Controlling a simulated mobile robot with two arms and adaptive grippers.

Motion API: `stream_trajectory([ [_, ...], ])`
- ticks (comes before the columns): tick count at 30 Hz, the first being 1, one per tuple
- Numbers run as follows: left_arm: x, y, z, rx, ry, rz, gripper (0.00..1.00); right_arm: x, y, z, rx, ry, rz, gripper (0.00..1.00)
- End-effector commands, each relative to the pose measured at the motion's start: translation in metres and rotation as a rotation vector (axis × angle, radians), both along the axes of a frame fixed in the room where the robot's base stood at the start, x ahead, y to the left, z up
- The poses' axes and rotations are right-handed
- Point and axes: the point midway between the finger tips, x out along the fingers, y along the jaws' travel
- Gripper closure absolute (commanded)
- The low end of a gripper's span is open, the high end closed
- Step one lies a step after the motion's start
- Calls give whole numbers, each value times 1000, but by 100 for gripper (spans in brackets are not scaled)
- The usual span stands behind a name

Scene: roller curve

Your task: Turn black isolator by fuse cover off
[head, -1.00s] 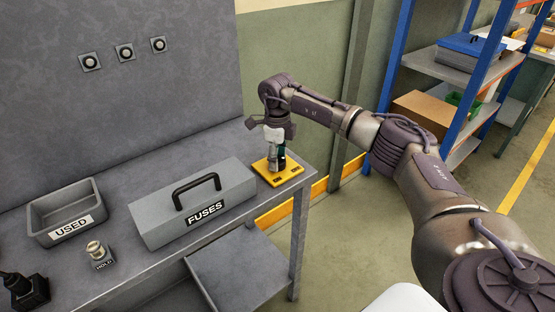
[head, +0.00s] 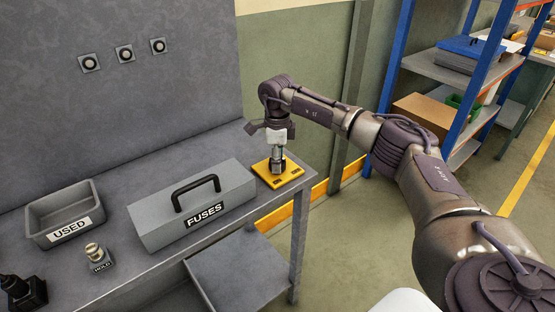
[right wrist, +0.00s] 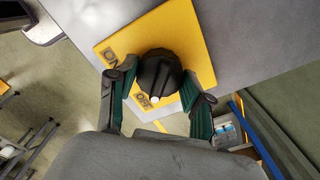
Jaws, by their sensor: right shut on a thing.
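The black isolator knob (right wrist: 160,72) stands on a yellow plate (right wrist: 192,38), which also shows at the right end of the bench in the head view (head: 266,178). The plate carries an ON label and an OFF label. The white mark on the knob lies beside the OFF label. My right gripper (right wrist: 160,90) comes down from above, shut on the knob with one finger on each side. In the head view, my right gripper (head: 278,163) largely hides the knob. The grey fuse cover (head: 160,225), labelled FUSES, has a black handle and sits left of the plate.
A grey USED tray (head: 42,238), a small HOLD post (head: 98,256) and a black device (head: 22,290) stand left on the bench. Three round wall fittings (head: 125,54) are above. A blue-framed shelf (head: 392,75) stands behind my right arm.

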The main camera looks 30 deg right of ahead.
Motion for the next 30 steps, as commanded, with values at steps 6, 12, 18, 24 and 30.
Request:
stream_trajectory([
  [6, 0, 0, 0, 0, 0, 0, 60, 1, 0, 1, 0, -4, 1, 25],
  [12, 0, 0, 0, 0, 1, 0, 60, 0, 0, 1, -1, -2, 0, 24],
  [18, -2, 2, 0, 2, 3, 1, 60, 1, 0, 7, -1, -2, 0, 24],
  [24, -1, 1, 0, 0, 1, 1, 60, 1, -1, 41, -2, -7, -1, 24],
  [30, -1, 0, 0, 0, 1, 0, 60, 1, 0, 84, 0, -6, 0, 24],
])
